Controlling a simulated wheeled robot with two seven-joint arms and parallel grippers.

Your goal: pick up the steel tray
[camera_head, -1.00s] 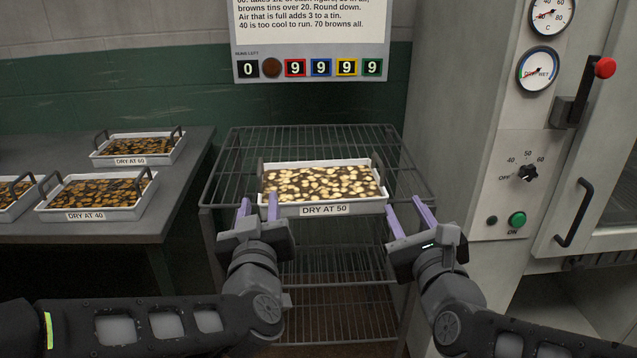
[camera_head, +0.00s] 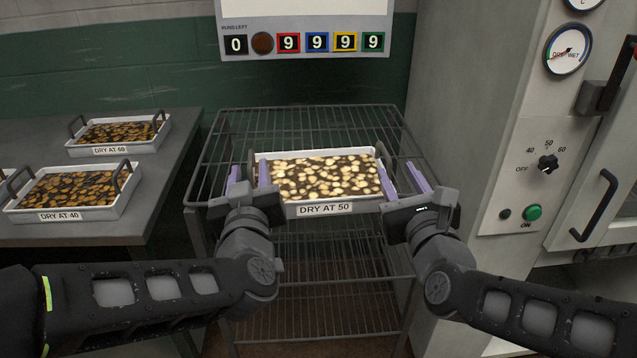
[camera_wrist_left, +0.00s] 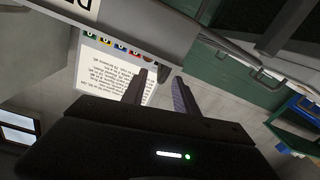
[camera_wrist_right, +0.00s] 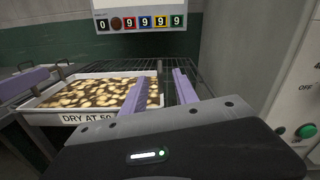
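The steel tray (camera_head: 325,209) labelled DRY AT 50 holds pale slices and sits on the wire rack. It has a dark upright handle at each end. My left gripper (camera_head: 249,178) is open, and the tray's left handle shows between its fingers. In the left wrist view the fingers (camera_wrist_left: 160,90) are apart, with the tray's labelled side at upper left. My right gripper (camera_head: 403,180) is open at the tray's right end. The right handle is partly hidden by its inner finger; I cannot tell whether it lies between the fingers. The right wrist view shows these fingers (camera_wrist_right: 160,95) apart.
The wire rack (camera_head: 300,122) has free room behind the tray. A table (camera_head: 185,150) on the left holds trays of darker slices, labelled DRY AT 60 (camera_head: 112,150) and DRY AT 40 (camera_head: 62,215). A cabinet with a control panel (camera_head: 520,190) and handle (camera_head: 595,205) stands close on the right.

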